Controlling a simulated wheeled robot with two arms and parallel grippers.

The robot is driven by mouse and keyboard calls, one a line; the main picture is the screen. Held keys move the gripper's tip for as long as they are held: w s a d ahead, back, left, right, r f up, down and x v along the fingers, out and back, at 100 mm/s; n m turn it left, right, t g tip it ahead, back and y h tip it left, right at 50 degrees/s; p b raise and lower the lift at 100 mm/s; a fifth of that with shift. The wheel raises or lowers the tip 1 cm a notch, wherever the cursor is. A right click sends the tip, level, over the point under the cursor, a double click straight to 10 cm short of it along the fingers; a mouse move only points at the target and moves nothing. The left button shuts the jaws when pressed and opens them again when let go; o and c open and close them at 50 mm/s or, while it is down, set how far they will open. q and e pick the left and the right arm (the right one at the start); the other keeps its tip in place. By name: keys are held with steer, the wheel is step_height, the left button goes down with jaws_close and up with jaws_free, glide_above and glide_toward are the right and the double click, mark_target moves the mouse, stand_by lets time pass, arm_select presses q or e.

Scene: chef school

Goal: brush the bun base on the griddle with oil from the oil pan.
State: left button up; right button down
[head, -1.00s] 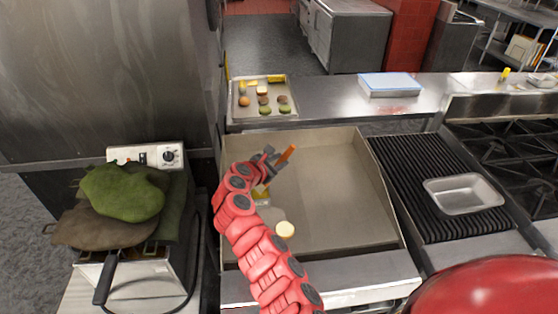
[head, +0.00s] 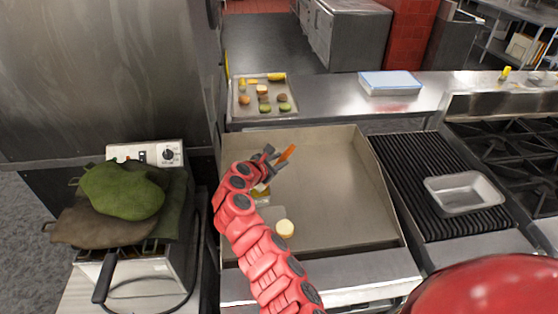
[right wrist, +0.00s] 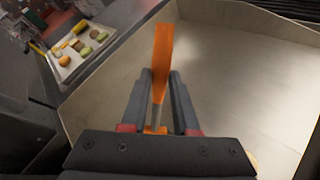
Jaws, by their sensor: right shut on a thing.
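The bun base (head: 285,228), a small pale round piece, lies on the griddle (head: 325,190) near its front left. My right gripper (head: 271,155) is over the left part of the griddle, beyond the bun base. It is shut on a brush with an orange handle (head: 287,153), which also shows between the fingers in the right wrist view (right wrist: 162,62). A small yellowish patch (head: 262,199), likely the oil pan, shows beside my arm and is mostly hidden. The brush's bristle end cannot be made out clearly. My left gripper is not in view.
A tray (head: 236,112) with buns and other food stands behind the griddle. A grill with a metal pan (head: 466,192) is at the right. A fryer draped with green and brown cloths (head: 122,192) is at the left. The griddle's right half is clear.

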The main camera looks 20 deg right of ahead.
steer(key=shift+f, duration=0.4)
steer(key=shift+f, duration=0.1)
stand_by(1.7)
step_height(320, 180, up, 2)
steer(key=shift+p, duration=1.1)
step_height(320, 180, up, 5)
steer(key=p, duration=0.4)
steer(key=shift+p, duration=0.3)
